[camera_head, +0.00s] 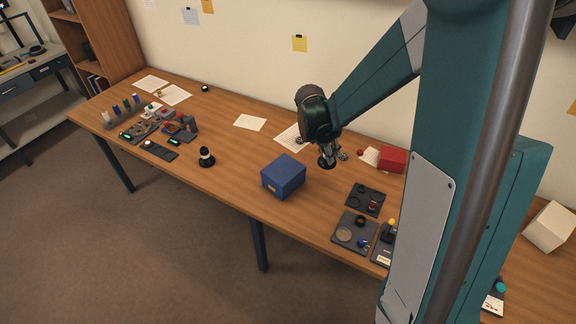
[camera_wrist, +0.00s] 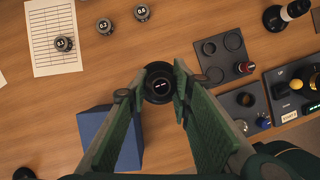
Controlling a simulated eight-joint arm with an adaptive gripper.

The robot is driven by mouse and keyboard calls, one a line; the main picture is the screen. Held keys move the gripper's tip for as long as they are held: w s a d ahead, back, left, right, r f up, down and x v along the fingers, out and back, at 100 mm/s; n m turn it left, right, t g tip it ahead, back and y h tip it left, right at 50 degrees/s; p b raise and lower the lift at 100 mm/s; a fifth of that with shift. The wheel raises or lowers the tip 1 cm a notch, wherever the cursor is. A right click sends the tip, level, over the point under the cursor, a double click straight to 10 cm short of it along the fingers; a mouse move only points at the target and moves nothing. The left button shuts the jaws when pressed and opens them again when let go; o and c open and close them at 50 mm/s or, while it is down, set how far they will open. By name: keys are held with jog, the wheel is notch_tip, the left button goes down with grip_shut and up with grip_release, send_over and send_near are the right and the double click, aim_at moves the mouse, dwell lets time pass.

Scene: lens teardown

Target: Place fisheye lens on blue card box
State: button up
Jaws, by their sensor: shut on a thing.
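My gripper (camera_head: 327,150) is shut on a short black lens, taken as the fisheye lens (camera_head: 326,163). The wrist view shows this lens (camera_wrist: 160,84) front on, round with a dark glass and small white marks, between the two green fingers. The blue card box (camera_head: 283,176) stands closed on the table, with a small tan label on its front. In the head view the lens hangs to the right of the box and apart from it. In the wrist view the box (camera_wrist: 108,138) lies lower left, partly hidden behind the left finger. Its top looks bare in the head view.
Dark trays with small parts (camera_head: 354,231) lie right of the box. A red box (camera_head: 392,159) stands behind them. Small numbered weights (camera_wrist: 141,12) and a paper sheet (camera_wrist: 53,38) lie beyond the lens. A black-and-white piece (camera_head: 206,157) stands left of the box.

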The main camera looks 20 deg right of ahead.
notch_tip(320, 180, up, 8)
jog(key=n+p, duration=0.1)
jog(key=p, duration=0.6)
send_over(283, 169)
jog(key=shift+f, duration=0.25)
jog(key=shift+f, duration=2.9)
jog(key=shift+f, duration=2.1)
jog(key=shift+f, duration=0.15)
jog(key=o, duration=1)
jog(key=shift+c, duration=0.2)
